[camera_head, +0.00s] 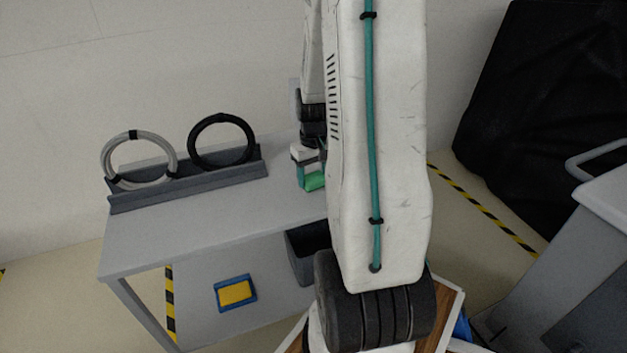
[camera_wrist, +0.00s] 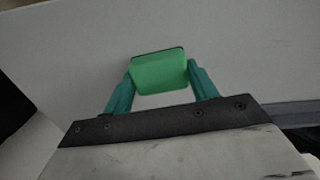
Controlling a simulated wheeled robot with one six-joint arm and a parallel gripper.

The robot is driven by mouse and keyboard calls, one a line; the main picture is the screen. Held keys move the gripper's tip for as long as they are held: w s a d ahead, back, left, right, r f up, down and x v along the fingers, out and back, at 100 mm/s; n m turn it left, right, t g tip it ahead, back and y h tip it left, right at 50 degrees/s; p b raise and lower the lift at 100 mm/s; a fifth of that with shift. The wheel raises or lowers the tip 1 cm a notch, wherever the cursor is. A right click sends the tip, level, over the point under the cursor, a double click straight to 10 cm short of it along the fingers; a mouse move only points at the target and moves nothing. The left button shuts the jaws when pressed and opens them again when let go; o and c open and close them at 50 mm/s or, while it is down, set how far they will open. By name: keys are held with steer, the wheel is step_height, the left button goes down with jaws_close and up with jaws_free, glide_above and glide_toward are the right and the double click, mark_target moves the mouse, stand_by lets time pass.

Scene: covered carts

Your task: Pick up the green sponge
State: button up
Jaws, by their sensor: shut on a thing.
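The green sponge (camera_wrist: 158,72) is a bright green block between the two teal fingers of my gripper (camera_wrist: 160,82) in the wrist view. The fingers are shut on its left and right sides. In the head view the sponge (camera_head: 314,182) shows low between the fingertips of my gripper (camera_head: 310,178), at the far part of the grey table (camera_head: 215,215). I cannot tell whether the sponge touches the tabletop. My arm hides the table's right part.
A grey rack (camera_head: 190,183) holds a grey cable coil (camera_head: 108,160) and a black cable coil (camera_head: 192,140) at the table's back left. A dark bin (camera_head: 308,250) and a blue-and-yellow item (camera_head: 236,293) are lower down. A grey cart (camera_head: 590,240) stands right.

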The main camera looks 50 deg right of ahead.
steer(key=shift+r, duration=0.85)
steer(key=s+a+r, duration=0.1)
steer(key=s+a, duration=0.2)
steer(key=s, duration=1.2)
steer(key=shift+s, duration=0.4)
steer(key=shift+r, duration=0.1)
steer(key=shift+o, duration=0.7)
steer(key=shift+c, duration=0.4)
